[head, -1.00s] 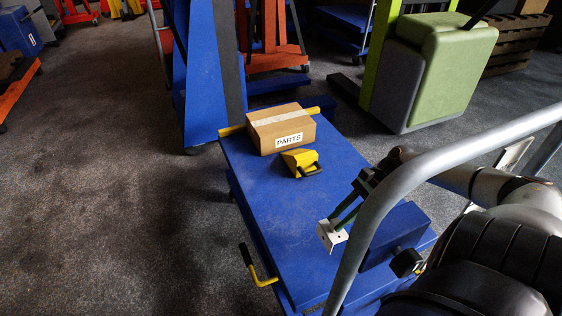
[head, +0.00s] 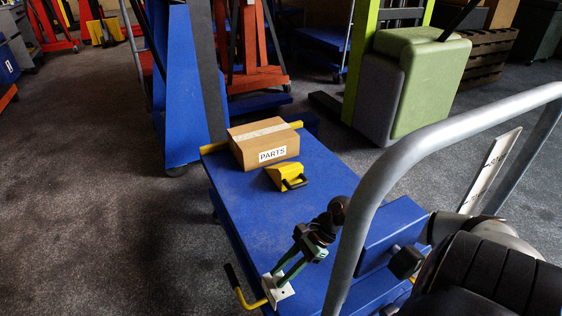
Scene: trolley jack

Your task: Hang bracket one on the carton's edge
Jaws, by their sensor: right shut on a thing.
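The carton (head: 246,154), a brown box with a pale tape strip on top and a "PARTS" label, sits on the far end of a blue trolley deck. A small white bracket (head: 279,291) with dark holes is in my right gripper (head: 284,273), whose green fingers are shut on it. The gripper points down over the near left edge of the deck, well short of the carton. Whether the bracket touches the deck I cannot tell. No marking shows which bracket it is. My left gripper is not in view.
A yellow wedge with a black handle (head: 287,177) lies just in front of the carton. The blue deck (head: 257,215) is clear between it and my gripper. A grey tubular handle (head: 379,190) rises at the right. A yellow lever with a black grip (head: 237,287) stands at the near left.

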